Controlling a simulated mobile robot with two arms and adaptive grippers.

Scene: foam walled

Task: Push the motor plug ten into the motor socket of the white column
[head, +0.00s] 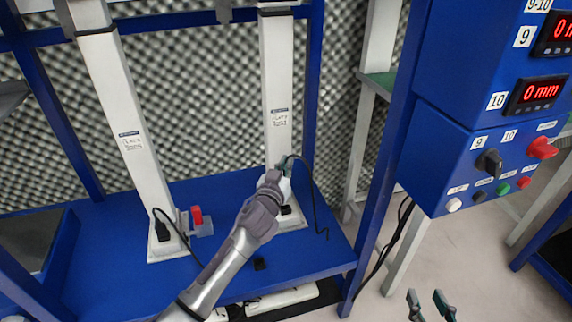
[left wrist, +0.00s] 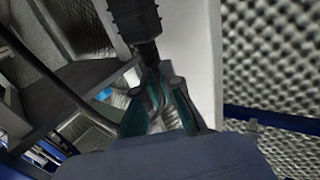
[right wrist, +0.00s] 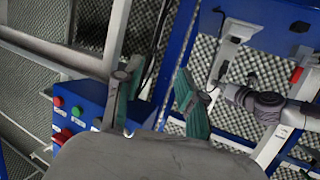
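The white column (head: 277,85) on the right stands upright on the blue table, with a small black part (head: 287,210) on its base that may be the socket. My left gripper (head: 286,168) is against the front of this column, low down. In the left wrist view my left gripper's fingers (left wrist: 160,78) are closed on the narrow end of a black ribbed plug (left wrist: 136,18), beside the white column face (left wrist: 192,50). The plug's front end and the socket opening are hidden. My right gripper (head: 430,305) is open and empty, low at the right; its fingers (right wrist: 155,88) are spread.
A second white column (head: 120,120) stands at the left with a black plug (head: 163,230) and a red part (head: 197,216) at its base. The blue control box (head: 450,140) is at the right. A loose black cable (head: 316,195) hangs beside the right column.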

